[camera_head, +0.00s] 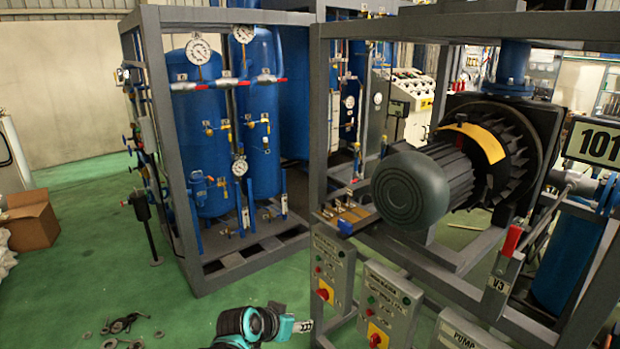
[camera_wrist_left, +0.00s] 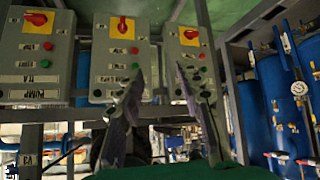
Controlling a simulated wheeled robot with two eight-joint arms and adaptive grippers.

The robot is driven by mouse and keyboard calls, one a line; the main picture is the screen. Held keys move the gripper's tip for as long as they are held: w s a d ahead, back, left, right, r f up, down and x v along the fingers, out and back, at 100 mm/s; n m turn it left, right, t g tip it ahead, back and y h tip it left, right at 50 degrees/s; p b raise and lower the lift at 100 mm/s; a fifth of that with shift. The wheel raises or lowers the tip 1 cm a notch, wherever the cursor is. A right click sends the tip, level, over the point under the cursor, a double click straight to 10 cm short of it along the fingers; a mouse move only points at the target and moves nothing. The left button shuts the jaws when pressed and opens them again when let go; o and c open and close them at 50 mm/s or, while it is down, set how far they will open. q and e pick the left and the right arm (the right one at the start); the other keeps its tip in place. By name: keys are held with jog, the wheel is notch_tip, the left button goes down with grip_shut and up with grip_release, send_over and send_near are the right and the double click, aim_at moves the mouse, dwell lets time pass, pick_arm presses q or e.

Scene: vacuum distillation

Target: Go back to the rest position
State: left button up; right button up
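My left gripper (camera_head: 303,326) shows small at the bottom centre of the head view, at the end of my teal and black arm. It is in front of the grey control boxes, low beside the frame post. In the left wrist view, which looks upside down, its two dark fingers (camera_wrist_left: 159,78) stand apart with nothing between them. Behind them are the control boxes. I cannot tell the exact distance to the boxes. My right gripper is in neither view.
Grey control boxes (camera_head: 332,270) with red and yellow switches hang on the metal frame at the right. A large motor (camera_head: 415,185) is above them. Blue tanks (camera_head: 205,140) stand in a grey frame behind. Green floor (camera_head: 90,245) is open at the left, with small parts (camera_head: 122,325) lying on it.

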pick_arm(q)
jog(key=s+a+n+y, duration=0.2)
jog(key=s+a, duration=0.5)
jog(key=s, duration=0.4)
jog(key=s+a+n+g+y, duration=0.1)
jog(key=s+a+n+y, duration=0.2)
jog(key=s+a, duration=0.4)
jog(key=s, duration=0.4)
jog(key=shift+a+r, duration=0.25)
jog(key=shift+r, duration=0.15)
jog(key=shift+s, duration=0.1)
